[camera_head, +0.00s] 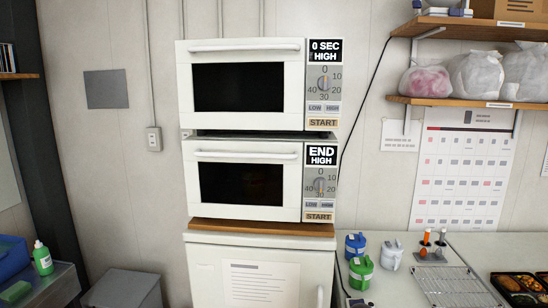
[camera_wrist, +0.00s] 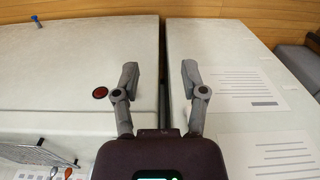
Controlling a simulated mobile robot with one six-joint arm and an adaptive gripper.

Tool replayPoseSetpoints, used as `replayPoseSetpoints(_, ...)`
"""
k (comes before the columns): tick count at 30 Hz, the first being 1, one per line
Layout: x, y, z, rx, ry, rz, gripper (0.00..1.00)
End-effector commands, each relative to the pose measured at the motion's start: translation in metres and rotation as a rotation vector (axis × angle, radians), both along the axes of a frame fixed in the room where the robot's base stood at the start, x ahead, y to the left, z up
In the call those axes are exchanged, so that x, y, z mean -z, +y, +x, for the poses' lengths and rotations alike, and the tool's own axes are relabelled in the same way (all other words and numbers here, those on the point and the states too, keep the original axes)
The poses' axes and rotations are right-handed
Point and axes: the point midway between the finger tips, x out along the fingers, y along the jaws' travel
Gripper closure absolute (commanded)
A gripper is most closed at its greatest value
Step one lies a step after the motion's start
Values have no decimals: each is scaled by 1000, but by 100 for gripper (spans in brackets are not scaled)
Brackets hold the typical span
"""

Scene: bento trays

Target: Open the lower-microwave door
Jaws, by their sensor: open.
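The lower microwave (camera_head: 262,183) is white with a dark window, and its door looks shut. A white horizontal handle (camera_head: 246,155) runs along the top of its door. Its display reads END and HIGH. The upper microwave (camera_head: 255,88) stands above it, also shut, and its display reads 0 SEC and HIGH. My gripper (camera_wrist: 160,75) shows only in the wrist view, with its two grey fingers apart and nothing between them. It is over pale surfaces with a dark gap between them. Neither microwave shows in the wrist view.
The microwaves stand on a wooden board (camera_head: 262,228) on a white cabinet (camera_head: 215,265). Blue, green and white containers (camera_head: 361,272), a wire rack (camera_head: 452,286) and a bento tray (camera_head: 520,287) sit to the right. Shelves (camera_head: 470,102) with bags hang at upper right. A green bottle (camera_head: 43,258) stands at left.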

Motion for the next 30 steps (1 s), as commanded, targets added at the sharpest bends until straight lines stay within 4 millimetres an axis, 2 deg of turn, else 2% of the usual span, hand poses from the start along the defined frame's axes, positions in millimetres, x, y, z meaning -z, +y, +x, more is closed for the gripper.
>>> replayPoseSetpoints(11, -4, 1, 2, -5, -4, -14, 45)
replayPoseSetpoints(17, -24, -2, 13, -29, -30, -108, 45)
replayPoseSetpoints(23, -66, 4, 37, -99, -101, -299, 45)
replayPoseSetpoints(30, -140, 24, 75, -219, -242, -585, 45)
